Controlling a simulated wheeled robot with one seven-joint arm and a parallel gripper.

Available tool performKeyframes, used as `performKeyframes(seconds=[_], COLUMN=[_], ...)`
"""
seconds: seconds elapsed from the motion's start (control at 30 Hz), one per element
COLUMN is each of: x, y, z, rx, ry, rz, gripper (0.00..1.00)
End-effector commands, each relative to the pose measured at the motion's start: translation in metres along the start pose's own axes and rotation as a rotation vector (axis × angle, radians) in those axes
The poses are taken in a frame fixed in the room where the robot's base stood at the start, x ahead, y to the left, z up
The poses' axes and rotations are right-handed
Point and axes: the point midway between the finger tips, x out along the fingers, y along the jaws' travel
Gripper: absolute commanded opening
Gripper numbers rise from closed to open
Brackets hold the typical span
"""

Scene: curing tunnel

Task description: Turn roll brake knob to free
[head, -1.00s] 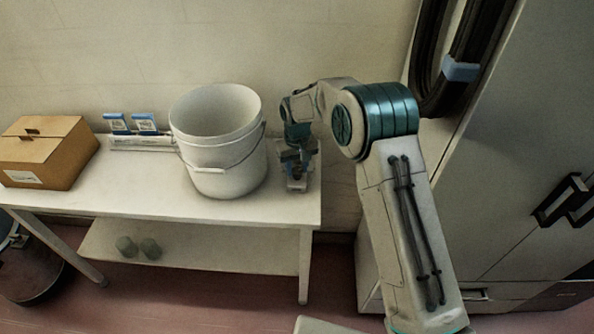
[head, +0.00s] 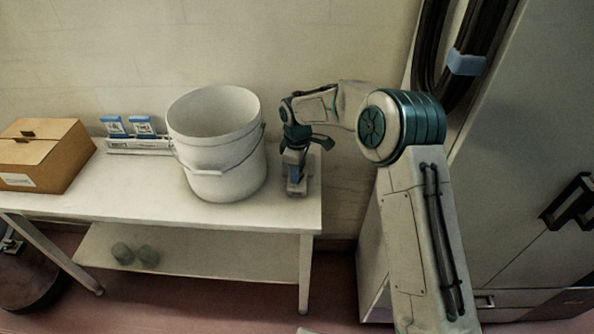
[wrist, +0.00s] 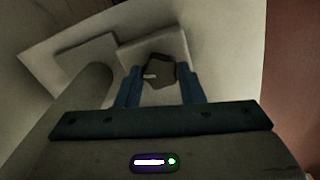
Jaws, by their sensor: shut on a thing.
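The roll brake knob (wrist: 160,67) is a small dark, many-sided knob with a short pale mark pointing left in the wrist view. It sits on a pale block (wrist: 152,48). My gripper (wrist: 160,82) has its two blue fingers on either side of the knob and is shut on it. In the head view my gripper (head: 295,180) points down at the right end of the white table (head: 230,212), just right of the white bucket. The knob is hidden there behind my gripper.
The white bucket (head: 215,150) stands close to the left of my gripper. A cardboard box (head: 40,155) and blue-and-white packets (head: 128,125) are farther left. A grey cabinet (head: 510,170) with black handles stands at the right.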

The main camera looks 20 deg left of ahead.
Motion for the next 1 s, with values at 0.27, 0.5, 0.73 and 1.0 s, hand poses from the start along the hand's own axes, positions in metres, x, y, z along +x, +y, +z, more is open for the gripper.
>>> performKeyframes(seconds=[0.27, 0.5, 0.73, 1.0], x=[-0.0014, -0.0016, -0.0017, -0.0018], y=[0.0008, 0.0009, 0.0009, 0.001], z=[-0.0004, -0.0007, -0.0008, -0.0008], rx=[-0.167, -0.241, -0.261, -0.261], ry=[0.003, 0.002, 0.002, 0.002], rz=[0.003, 0.004, 0.004, 0.004], gripper=[0.12, 0.12, 0.12, 0.12])
